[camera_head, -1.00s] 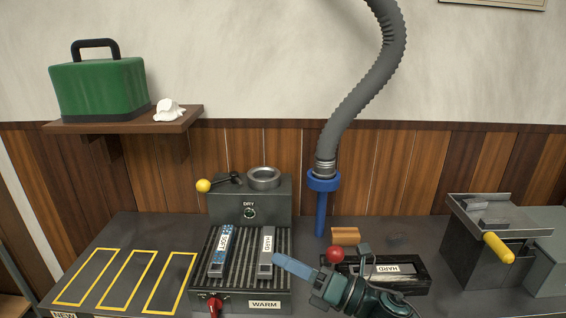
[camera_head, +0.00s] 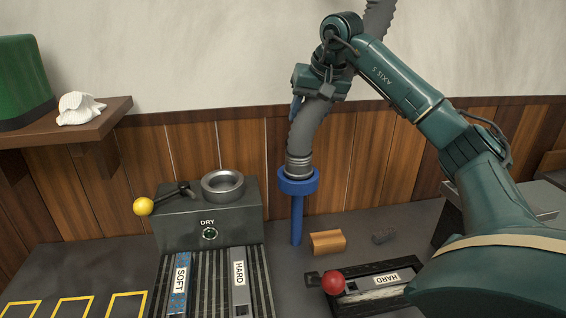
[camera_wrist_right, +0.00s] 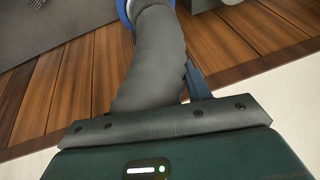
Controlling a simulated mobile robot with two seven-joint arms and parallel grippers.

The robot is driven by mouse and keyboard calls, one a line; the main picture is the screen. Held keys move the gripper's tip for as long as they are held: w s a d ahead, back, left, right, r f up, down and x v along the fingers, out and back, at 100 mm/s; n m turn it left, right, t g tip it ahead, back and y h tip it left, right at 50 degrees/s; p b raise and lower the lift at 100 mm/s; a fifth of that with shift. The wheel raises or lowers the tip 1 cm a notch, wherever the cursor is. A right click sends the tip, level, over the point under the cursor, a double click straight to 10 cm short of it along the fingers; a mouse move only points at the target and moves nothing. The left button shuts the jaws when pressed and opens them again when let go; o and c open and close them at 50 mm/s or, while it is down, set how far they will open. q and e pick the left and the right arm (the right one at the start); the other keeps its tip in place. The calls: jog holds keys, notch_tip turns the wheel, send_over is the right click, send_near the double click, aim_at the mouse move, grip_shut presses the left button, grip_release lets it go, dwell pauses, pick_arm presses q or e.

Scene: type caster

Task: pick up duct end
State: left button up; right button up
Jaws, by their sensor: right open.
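The duct is a grey ribbed hose (camera_head: 306,130). Its end, a metal collar (camera_head: 299,165), sits in the blue ring holder (camera_head: 298,186) on a blue post. My left gripper is out of view.
The dryer box (camera_head: 215,225) with a yellow-knobbed lever stands left of the holder. A wooden block (camera_head: 327,243) and a HARD type tray (camera_head: 365,293) lie in front and to the right. A shelf (camera_head: 75,125) juts from the wall at left.

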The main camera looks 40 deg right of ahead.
aim_at(295, 151)
jog(key=x, duration=0.6)
jog(key=shift+a+f, duration=0.1)
jog(key=shift+f, duration=0.3)
jog(key=shift+s+x, duration=0.15)
jog(key=shift+x, duration=1.2)
jog(key=shift+s+x, duration=0.1)
jog(key=shift+x, duration=1.25)
jog(key=shift+a+f, duration=0.1)
jog(key=shift+a, duration=0.05)
grip_shut()
